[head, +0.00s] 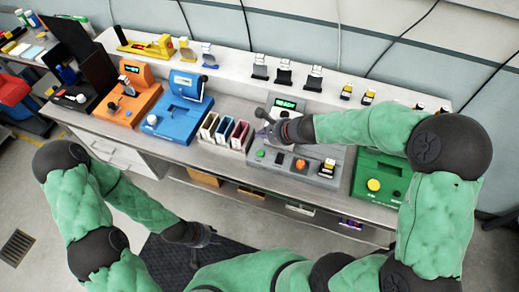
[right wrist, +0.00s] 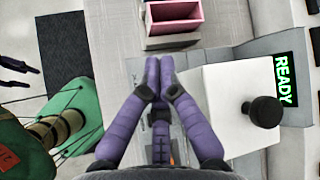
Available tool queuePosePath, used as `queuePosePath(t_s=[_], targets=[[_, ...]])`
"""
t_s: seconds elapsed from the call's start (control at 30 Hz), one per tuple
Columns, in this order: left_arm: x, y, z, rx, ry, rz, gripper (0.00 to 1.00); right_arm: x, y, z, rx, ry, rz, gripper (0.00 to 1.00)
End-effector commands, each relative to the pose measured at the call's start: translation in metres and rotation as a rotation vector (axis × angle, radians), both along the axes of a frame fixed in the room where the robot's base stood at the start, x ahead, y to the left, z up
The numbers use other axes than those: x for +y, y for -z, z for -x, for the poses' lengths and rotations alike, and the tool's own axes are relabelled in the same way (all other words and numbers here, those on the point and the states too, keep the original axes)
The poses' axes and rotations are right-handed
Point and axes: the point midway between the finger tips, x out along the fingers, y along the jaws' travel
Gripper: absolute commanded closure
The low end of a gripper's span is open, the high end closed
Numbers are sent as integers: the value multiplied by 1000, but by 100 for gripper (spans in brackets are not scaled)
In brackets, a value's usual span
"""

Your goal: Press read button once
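The grey console (head: 318,150) stands right of centre on the bench, and its green-lit screen (head: 285,104) reads READY; the screen also shows in the right wrist view (right wrist: 283,81). On its front are a small green button (head: 261,154), a dark switch (head: 279,157) and an orange knob (head: 300,164). I cannot read which is the read button. My right gripper (head: 263,137) is over the console's left part, its purple fingertips (right wrist: 160,62) together with nothing between them. My left gripper (head: 203,238) hangs low in front of the bench, empty, fingers apart.
A black-knobbed lever (right wrist: 264,111) rises beside the screen. Coloured bins (head: 224,130) stand close left of the console. A blue device (head: 178,108) and an orange one (head: 128,97) are further left. A green box (head: 376,178) with a yellow button is right. Modules stand on the back shelf.

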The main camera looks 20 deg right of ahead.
Motion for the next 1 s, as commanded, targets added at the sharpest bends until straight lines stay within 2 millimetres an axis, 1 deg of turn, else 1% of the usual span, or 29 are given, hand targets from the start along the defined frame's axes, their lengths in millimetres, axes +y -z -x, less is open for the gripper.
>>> queuePosePath(t_s=[0.17,0.37,0.57,0.8,1.0], targets=[[0,1,0,0,0,0,60,0,1,0,1,-1,0,100],[0,8,0,-1,0,0,60,0,10,0,1,0,1,100],[0,26,0,-1,0,0,60,0,31,0,1,-1,1,100],[0,52,0,-1,0,0,60,0,61,0,1,-1,1,100],[0,72,0,-1,0,0,60,0,82,0,-1,-1,2,100]])
